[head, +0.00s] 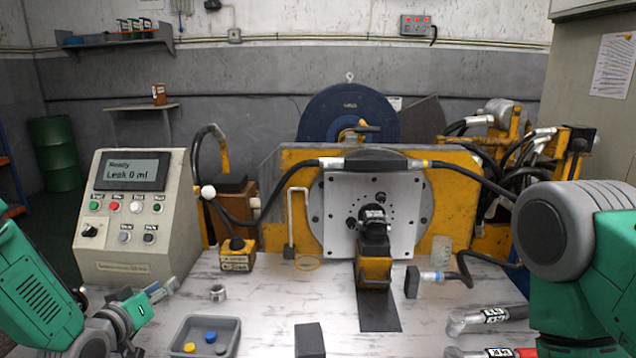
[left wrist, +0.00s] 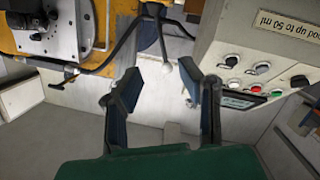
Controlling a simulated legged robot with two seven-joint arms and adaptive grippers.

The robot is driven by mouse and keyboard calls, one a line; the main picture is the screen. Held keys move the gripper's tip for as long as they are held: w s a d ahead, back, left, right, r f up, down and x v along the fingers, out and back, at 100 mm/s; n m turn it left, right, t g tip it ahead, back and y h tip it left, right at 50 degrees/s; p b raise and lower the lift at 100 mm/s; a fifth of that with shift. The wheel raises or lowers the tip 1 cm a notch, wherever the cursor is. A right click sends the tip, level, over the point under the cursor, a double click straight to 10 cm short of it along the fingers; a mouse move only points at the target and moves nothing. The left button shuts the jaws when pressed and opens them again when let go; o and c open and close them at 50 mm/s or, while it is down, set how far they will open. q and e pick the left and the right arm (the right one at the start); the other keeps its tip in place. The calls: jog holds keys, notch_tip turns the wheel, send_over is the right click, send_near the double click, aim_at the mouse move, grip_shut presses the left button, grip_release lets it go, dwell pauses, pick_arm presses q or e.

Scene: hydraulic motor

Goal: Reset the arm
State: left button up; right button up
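My left gripper (head: 160,291) is at the lower left of the head view, in front of the control box (head: 125,215). In the left wrist view its two blue-padded fingers (left wrist: 167,92) are spread apart with nothing between them. My left arm comes in from the left edge, green and grey. My right arm (head: 580,255) fills the lower right of the head view with its green links and grey joint. Its gripper is out of the picture. The hydraulic motor (head: 374,232) sits at the face plate on the yellow test stand (head: 280,160).
The control box screen reads "Ready, Leak 0 ml". A grey tray (head: 232,352) with colored caps and a metal ring (head: 218,293) lie on the bench near my left gripper. A dark block (head: 309,340) stands at front centre. Tools (head: 487,318) lie near my right arm.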

pick_arm(q)
jog(key=s+f+g, duration=0.1)
jog(key=s+f, duration=0.2)
jog(key=s+d+f+g, duration=0.1)
jog(key=s+f+g, duration=0.1)
jog(key=s+f, duration=0.1)
jog(key=s+d+f+g, duration=0.1)
jog(key=s+f, duration=0.2)
jog(key=f, duration=0.2)
jog(key=shift+s+d+f+y, duration=0.15)
jog(key=shift+d+f+y, duration=0.05)
jog(key=shift+d+y, duration=0.1)
jog(key=s+f+m+g+y, duration=0.1)
jog(key=s+f+g, duration=0.3)
jog(key=s, duration=0.7)
jog(key=s+f+g, duration=0.3)
jog(key=s+g, duration=0.1)
jog(key=s, duration=0.8)
jog(key=s+f+m+g+y, duration=0.1)
jog(key=s+f+g, duration=0.25)
jog(key=s, duration=0.75)
notch_tip(320, 180, down, 6)
jog(key=w+d+m+b, duration=0.1)
jog(key=w+d+b, duration=0.1)
jog(key=b, duration=0.4)
jog(key=shift+w+r+t, duration=0.2)
jog(key=shift+t, duration=0.15)
jog(key=shift+w, duration=0.1)
